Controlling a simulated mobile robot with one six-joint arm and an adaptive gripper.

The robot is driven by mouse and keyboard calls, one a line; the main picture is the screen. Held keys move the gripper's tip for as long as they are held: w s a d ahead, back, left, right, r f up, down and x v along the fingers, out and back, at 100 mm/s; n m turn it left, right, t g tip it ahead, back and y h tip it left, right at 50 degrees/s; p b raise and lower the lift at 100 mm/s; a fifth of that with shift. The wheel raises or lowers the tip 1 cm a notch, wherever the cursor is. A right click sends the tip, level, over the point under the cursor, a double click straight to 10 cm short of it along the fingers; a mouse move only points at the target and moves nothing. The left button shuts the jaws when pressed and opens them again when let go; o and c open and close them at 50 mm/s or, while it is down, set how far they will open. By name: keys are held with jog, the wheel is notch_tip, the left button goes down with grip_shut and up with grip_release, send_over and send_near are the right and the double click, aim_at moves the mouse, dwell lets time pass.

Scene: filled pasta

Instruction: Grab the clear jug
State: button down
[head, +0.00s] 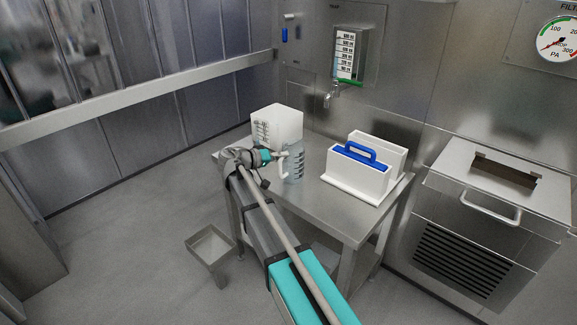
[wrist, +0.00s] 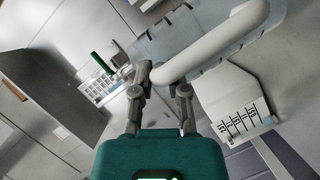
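The clear jug (head: 294,163) stands upright on the steel table, its white handle (head: 281,165) facing left towards my gripper. In the wrist view the clear jug body (wrist: 205,65) fills the upper middle, with its thick white handle (wrist: 215,42) crossing in front. My gripper (head: 270,156) is at the handle from the left. In the wrist view the two fingers of my gripper (wrist: 165,82) are drawn in around the bent end of the handle, one on each side, and look closed on it. Part of the handle is hidden behind the right finger.
A white box (head: 278,122) stands just behind the jug. A white holder with a blue handle (head: 345,176) stands to its right on the steel table (head: 325,215). A steel cabinet (head: 480,235) stands at right.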

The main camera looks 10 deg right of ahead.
jog(key=shift+r, duration=0.2)
dwell(0.4)
notch_tip(320, 180, up, 2)
jog(key=p, duration=0.3)
jog(key=shift+r, duration=0.15)
jog(key=s+r+p, duration=1)
jog(key=s, duration=0.4)
jog(key=shift+d, duration=0.2)
jog(key=shift+r, duration=0.1)
